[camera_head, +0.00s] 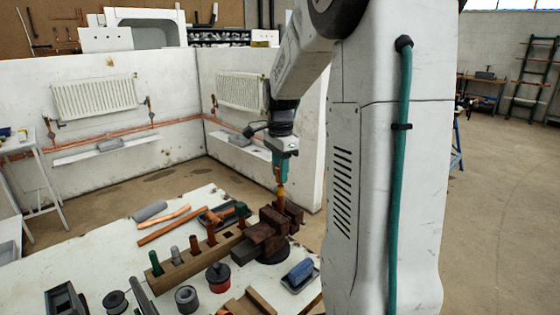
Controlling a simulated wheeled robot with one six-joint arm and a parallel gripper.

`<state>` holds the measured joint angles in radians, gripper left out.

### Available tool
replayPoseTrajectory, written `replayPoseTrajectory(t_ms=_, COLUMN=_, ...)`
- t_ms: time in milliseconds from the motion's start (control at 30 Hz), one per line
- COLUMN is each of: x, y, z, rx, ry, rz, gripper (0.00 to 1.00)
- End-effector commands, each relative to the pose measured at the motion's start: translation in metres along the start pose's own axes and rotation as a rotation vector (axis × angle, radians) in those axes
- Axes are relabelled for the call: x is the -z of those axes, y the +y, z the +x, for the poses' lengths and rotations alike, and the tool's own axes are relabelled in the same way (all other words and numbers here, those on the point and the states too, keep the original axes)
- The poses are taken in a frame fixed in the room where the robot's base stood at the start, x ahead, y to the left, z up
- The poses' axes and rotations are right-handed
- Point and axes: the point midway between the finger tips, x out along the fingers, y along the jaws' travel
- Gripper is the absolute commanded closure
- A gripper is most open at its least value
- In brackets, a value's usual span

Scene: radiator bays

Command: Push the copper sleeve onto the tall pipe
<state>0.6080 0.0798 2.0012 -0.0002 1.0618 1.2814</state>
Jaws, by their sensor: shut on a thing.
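My gripper (281,180) hangs at the end of my arm, pointing down above the dark brown vise (270,233) on the white bench. It is shut on a small orange-copper piece, which looks like the copper sleeve (281,191). An upright copper-coloured pipe (280,204) shows right below it, at the vise jaws; it looks like the tall pipe. The sleeve is in line with the pipe in this view. I cannot tell whether it is around the pipe or just above it, because the parts are small and close together.
A wooden block (195,262) holds several upright tools and pipe pieces left of the vise. A blue-handled brush (299,272) lies to its right. A red-and-black tin (218,276) and a grey ring (186,298) stand in front. Radiators (95,97) hang on the white walls behind.

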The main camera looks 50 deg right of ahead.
Motion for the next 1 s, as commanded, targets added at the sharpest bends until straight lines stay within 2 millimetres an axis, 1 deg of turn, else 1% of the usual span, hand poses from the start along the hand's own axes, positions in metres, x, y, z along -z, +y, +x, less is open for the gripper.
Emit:
replayPoseTrajectory(t_ms=167, x=0.001, y=0.000, z=-0.002, rx=0.002, ry=0.001, rz=0.001, gripper=0.94)
replayPoseTrajectory(t_ms=433, x=-0.001, y=0.000, z=0.006, rx=0.000, ry=0.000, rz=0.001, gripper=0.94)
replayPoseTrajectory(t_ms=767, x=-0.001, y=0.000, z=0.006, rx=0.001, ry=0.000, rz=0.001, gripper=0.94)
replayPoseTrajectory(t_ms=1000, x=-0.001, y=0.000, z=0.014, rx=0.001, ry=0.000, rz=0.001, gripper=0.94)
